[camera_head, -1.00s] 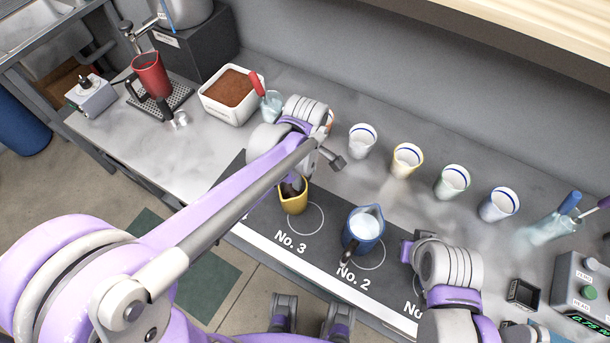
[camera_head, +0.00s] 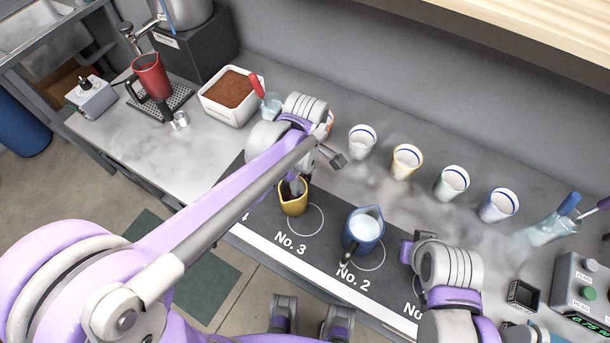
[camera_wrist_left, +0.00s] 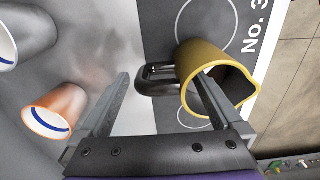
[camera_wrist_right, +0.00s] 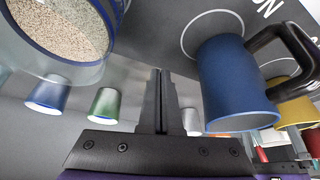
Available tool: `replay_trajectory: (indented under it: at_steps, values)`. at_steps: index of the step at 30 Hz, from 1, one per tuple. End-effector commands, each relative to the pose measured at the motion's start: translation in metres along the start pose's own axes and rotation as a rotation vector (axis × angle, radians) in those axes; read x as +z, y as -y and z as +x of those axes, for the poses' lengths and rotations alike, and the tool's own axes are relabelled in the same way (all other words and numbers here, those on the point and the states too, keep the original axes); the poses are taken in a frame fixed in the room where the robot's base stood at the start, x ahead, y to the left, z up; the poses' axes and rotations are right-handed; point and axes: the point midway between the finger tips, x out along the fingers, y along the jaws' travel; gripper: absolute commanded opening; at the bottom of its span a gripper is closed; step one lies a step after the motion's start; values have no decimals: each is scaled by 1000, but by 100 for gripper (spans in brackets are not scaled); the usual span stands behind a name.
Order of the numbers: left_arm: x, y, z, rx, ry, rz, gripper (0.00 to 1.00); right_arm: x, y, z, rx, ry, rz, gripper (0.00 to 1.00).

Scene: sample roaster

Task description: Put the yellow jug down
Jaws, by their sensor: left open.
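The yellow jug (camera_head: 293,202) stands on the dark mat (camera_head: 328,240) beside the No. 3 label. My left gripper (camera_head: 298,186) is over it, partly hidden by its own arm. In the left wrist view the gripper (camera_wrist_left: 163,78) is open. The dark handle of the jug (camera_wrist_left: 188,62) lies between the spread fingers, and one finger overlaps the jug's mouth. I cannot tell whether that finger touches the jug. My right gripper (camera_wrist_right: 158,80) is shut and empty, near the blue jug (camera_wrist_right: 235,85).
The blue jug (camera_head: 363,232) with pale contents stands at No. 2, right of the yellow jug. Several cups, one yellow-rimmed (camera_head: 406,160), line the back. A white tub (camera_head: 212,105) of brown grounds and a red jug (camera_head: 151,75) are at left. Bare counter (camera_head: 150,150) lies left of the mat.

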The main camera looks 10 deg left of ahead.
Motion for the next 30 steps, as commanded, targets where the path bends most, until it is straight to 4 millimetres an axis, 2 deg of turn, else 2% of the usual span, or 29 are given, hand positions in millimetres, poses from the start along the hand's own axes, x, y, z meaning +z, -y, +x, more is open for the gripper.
replay_trajectory:
  at_steps: [9,15,20,30]
  values:
    - [0,0,-70,0,0,0,100,-6,0,-7,0,-4,0,0]
    - [0,0,-98,0,0,0,100,-8,0,-10,0,-5,0,0]
    - [0,0,-106,0,0,0,100,-8,0,-10,0,-5,0,0]
    - [0,0,-106,0,0,0,100,-8,0,-10,0,-5,0,0]
